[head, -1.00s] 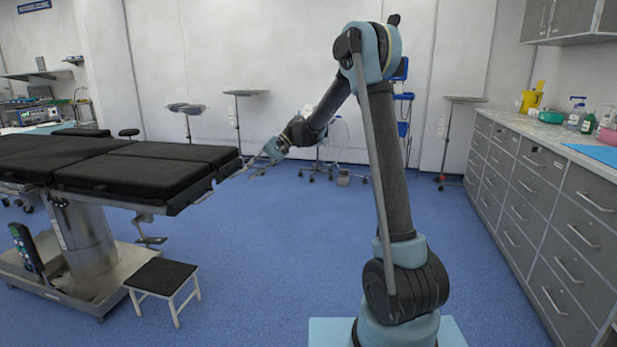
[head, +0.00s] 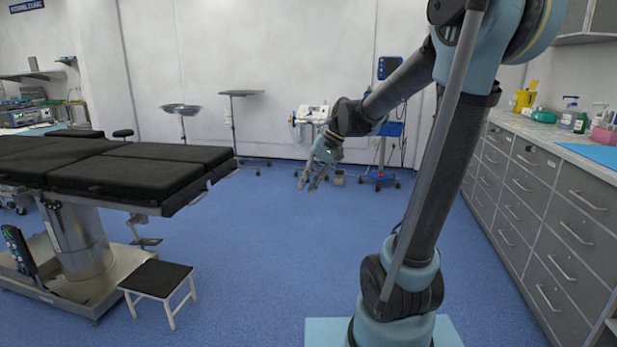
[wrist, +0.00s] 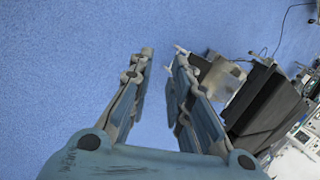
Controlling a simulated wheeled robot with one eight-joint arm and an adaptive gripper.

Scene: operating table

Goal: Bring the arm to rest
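My gripper (head: 314,180) hangs in the middle of the room in the head view, above the blue floor and to the right of the operating table. In the wrist view, my gripper (wrist: 160,62) has its two fingers apart with only blue floor showing between them. It is open and empty. My arm is bent, with its elbow high at the upper right of the head view and the forearm sloping down to the left.
The black-padded operating table (head: 165,178) stands at the left, with a small black-topped step stool (head: 156,278) before it. Grey drawer cabinets (head: 545,220) line the right. Wheeled equipment (head: 312,120) stands by the back wall. The central floor (head: 255,270) is clear.

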